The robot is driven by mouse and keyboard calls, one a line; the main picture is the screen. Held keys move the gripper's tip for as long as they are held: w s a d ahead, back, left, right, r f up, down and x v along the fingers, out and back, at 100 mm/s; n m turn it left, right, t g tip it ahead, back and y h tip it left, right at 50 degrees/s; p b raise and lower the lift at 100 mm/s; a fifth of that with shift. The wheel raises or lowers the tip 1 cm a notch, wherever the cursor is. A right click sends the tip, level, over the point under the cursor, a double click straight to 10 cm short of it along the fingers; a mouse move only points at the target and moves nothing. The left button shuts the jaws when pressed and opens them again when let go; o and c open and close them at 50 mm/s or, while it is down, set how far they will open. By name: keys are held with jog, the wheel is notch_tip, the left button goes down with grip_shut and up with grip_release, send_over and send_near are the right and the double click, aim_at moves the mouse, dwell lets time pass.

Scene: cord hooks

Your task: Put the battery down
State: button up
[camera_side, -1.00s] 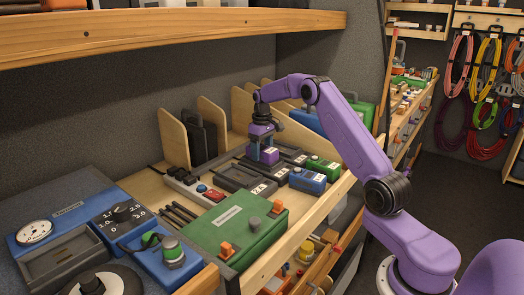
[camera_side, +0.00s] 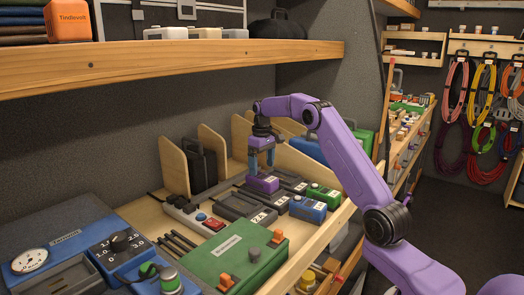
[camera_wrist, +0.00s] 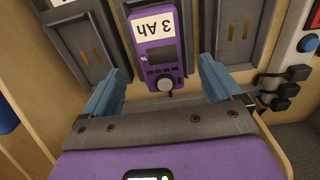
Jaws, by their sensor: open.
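The purple battery (camera_side: 262,183), with a white label, rests among the dark charger bays on the workbench. In the wrist view the battery (camera_wrist: 160,50) shows its "3 Ah" label upside down, a small dark screen and a round grey button. My gripper (camera_side: 262,160) is just above the battery, pointing down. In the wrist view its two blue fingers (camera_wrist: 163,88) stand apart on either side of the battery, with clear gaps. The battery's underside is hidden, so I cannot tell how deep it sits in its bay.
Empty dark bays (camera_wrist: 75,42) flank the battery. Blue (camera_side: 307,208) and green (camera_side: 324,195) batteries lie to the right. A power strip with a red switch (camera_side: 214,224) and a green box (camera_side: 240,258) are nearer. Wooden dividers (camera_side: 213,152) and an overhead shelf (camera_side: 190,62) limit room behind.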

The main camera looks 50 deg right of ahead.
aim_at(262, 176)
notch_tip(262, 176, up, 6)
jog(key=s+a+r+n, duration=0.1)
jog(key=s+a+n, duration=0.35)
jog(key=a, duration=0.95)
jog(key=s+a+r+n, duration=0.1)
jog(key=s+a, duration=0.6)
jog(key=a, duration=0.6)
jog(key=s+a+f+n, duration=0.1)
jog(key=s+a+n, duration=0.15)
jog(key=s, duration=0.45)
jog(key=s+a+f+n, duration=0.1)
jog(key=s+a, duration=0.2)
jog(key=s, duration=0.5)
jog(key=s+d+f+n, duration=0.1)
jog(key=s+f, duration=0.1)
jog(key=s, duration=0.6)
jog(key=s+d+f+n, duration=0.2)
jog(key=s+f, duration=0.1)
jog(key=s, duration=0.5)
jog(key=shift+d+n, duration=0.15)
jog(key=shift+n, duration=0.15)
